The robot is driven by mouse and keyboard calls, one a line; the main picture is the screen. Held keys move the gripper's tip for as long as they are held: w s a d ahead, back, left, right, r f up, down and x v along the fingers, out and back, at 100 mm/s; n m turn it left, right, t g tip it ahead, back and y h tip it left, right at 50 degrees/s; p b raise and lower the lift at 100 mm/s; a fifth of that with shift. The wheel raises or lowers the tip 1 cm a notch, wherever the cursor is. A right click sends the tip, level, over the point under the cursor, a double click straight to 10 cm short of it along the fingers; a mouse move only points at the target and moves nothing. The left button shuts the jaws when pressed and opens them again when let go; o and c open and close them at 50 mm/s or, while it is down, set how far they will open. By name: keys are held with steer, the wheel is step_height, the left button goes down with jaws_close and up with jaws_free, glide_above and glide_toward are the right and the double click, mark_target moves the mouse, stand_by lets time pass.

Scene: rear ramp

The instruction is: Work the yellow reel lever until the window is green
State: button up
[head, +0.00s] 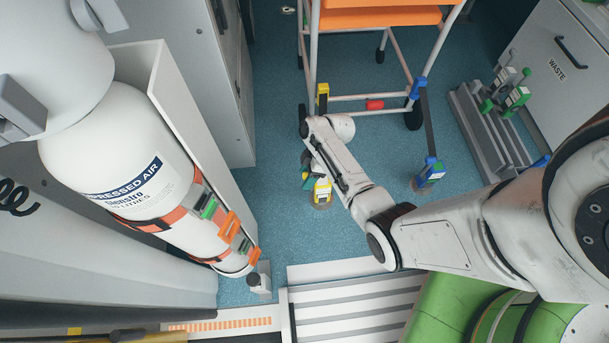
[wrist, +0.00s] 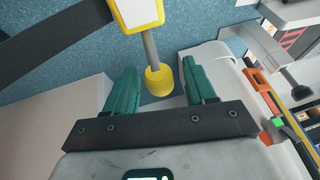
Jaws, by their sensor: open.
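The yellow reel (head: 322,191) sits on the blue floor, left of centre in the head view, partly hidden by my arm. In the wrist view, its yellow housing (wrist: 125,22) with a pale white face is cut off by the top edge. No green shows on the visible part of that face. A grey lever shaft (wrist: 150,46) runs from the housing to a yellow knob (wrist: 158,82). My gripper (wrist: 163,68) is open, its teal fingers on either side of the knob, with gaps showing on both sides. In the head view, my gripper (head: 306,172) is small beside the reel.
An orange-shelved trolley (head: 380,18) stands behind, with a yellow strap end (head: 322,90) at its leg. A blue reel (head: 430,175) with a dark strap is to the right. A compressed air cylinder (head: 125,160) fills the left. Grey rails (head: 480,130) lie beside a waste cabinet.

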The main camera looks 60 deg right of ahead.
steer(key=shift+x, duration=1)
jaws_close()
